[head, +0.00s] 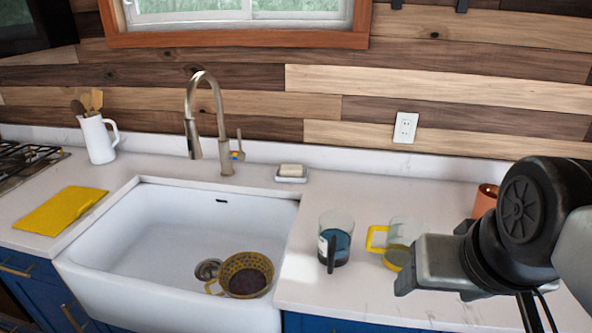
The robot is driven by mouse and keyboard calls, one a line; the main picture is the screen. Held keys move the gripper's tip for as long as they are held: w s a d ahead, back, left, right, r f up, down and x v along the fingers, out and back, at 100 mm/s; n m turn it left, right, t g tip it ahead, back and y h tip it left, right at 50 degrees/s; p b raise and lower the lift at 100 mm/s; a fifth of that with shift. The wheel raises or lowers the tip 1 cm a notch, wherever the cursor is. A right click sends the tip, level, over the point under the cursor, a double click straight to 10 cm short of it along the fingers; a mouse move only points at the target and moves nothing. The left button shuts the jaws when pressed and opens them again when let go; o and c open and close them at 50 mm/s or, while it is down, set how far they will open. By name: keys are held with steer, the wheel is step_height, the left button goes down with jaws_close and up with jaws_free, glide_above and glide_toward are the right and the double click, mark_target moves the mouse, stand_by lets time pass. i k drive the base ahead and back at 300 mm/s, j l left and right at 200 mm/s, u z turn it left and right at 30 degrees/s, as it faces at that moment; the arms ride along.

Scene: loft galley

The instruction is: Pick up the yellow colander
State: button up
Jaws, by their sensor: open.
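The yellow colander (240,263) sits in the white sink (165,228), near its front right corner and beside the drain. It has a perforated rim and a loop handle on its left, and its inside looks dark. My gripper (437,291) is over the right-hand counter, to the right of the sink and well apart from the colander. It is open, with nothing seen between its fingers.
A black-handled glass jug (337,245) and a yellow-handled glass jug (398,257) stand between my gripper and the sink. The tall faucet (212,110) rises behind the sink. A copper cup (484,200), soap dish (291,175), yellow board (60,210) and white pitcher (97,140) are on the counter.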

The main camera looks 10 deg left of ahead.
mark_target(244, 275)
steer(key=k+j+u, duration=0.15)
steer(key=u, duration=0.3)
steer(key=k+j+u, duration=0.1)
steer(key=u, duration=0.4)
steer(key=i+j+z, duration=0.4)
steer(key=j, duration=0.3)
steer(key=i+j+z, duration=0.2)
steer(key=j, duration=0.15)
steer(key=i+j+z, duration=0.2)
steer(key=j, duration=0.2)
steer(key=j+z, duration=0.2)
steer(key=j, duration=0.25)
steer(key=i, duration=0.05)
